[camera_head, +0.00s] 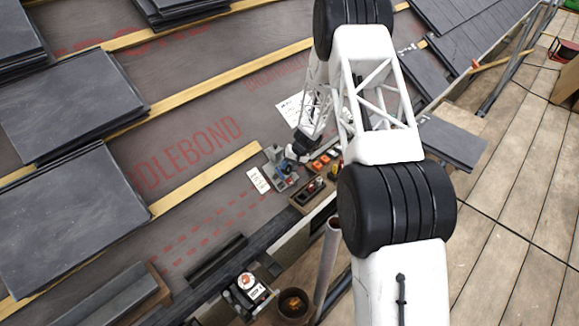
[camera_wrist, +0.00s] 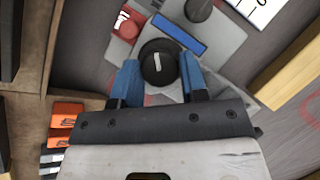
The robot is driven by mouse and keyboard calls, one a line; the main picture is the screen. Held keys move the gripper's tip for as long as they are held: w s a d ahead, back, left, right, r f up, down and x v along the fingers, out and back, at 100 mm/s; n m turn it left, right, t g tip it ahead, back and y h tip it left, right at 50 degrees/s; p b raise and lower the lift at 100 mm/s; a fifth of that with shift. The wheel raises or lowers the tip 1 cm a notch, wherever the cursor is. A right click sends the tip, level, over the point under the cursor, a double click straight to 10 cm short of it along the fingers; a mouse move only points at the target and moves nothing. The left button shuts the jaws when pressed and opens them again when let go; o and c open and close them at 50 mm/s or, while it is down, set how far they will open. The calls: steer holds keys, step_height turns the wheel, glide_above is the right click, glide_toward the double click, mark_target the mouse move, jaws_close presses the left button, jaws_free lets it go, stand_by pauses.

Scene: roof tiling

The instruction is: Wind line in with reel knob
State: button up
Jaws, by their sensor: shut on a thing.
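In the wrist view, my gripper (camera_wrist: 159,70) has its two blue-padded fingers closed on either side of a round black knob (camera_wrist: 158,60) with a short white mark on top. The knob stands over a grey plate (camera_wrist: 222,45) that carries a blue strip (camera_wrist: 180,34), a red part (camera_wrist: 127,24) and a second dark round knob (camera_wrist: 199,9). In the head view, the grey device (camera_head: 278,168) sits by the lower end of a batten, with my gripper (camera_head: 293,155) small and partly hidden at its upper right. I cannot make out any line.
A tray of orange and dark items (camera_head: 314,184) lies right beside the device; orange blocks (camera_wrist: 66,122) show in the wrist view. A white card (camera_head: 258,180) lies to its left. Stacked slates (camera_head: 70,215) fill the left. A grey post (camera_head: 328,262) rises below.

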steer(key=m+y, duration=0.1)
steer(key=m, duration=0.2)
steer(key=m+y, duration=0.1)
steer(key=m, duration=0.2)
steer(key=shift+d+t+y, duration=0.15)
steer(key=shift+t+y, duration=0.15)
steer(key=shift+y, duration=0.1)
steer(key=m+t+y, duration=0.1)
steer(key=m, duration=0.2)
steer(key=m+t+y, duration=0.1)
steer(key=m, duration=0.2)
steer(key=shift+s+d+f+m, duration=0.1)
steer(key=shift+s+f+m, duration=0.1)
steer(key=shift+m, duration=0.1)
steer(key=m+t, duration=0.1)
steer(key=m, duration=0.2)
steer(key=m+t, duration=0.2)
steer(key=m, duration=0.1)
steer(key=shift+s+m+y, duration=0.15)
steer(key=shift+m+y, duration=0.15)
steer(key=shift+m, duration=0.1)
steer(key=m+t, duration=0.1)
steer(key=m, duration=0.2)
steer(key=m+t+h, duration=0.1)
steer(key=m+t, duration=0.1)
steer(key=m, duration=0.2)
steer(key=shift+s+f+m+h, duration=0.1)
steer(key=shift+m+h, duration=0.2)
steer(key=o, duration=0.9)
steer(key=shift+s, duration=0.15)
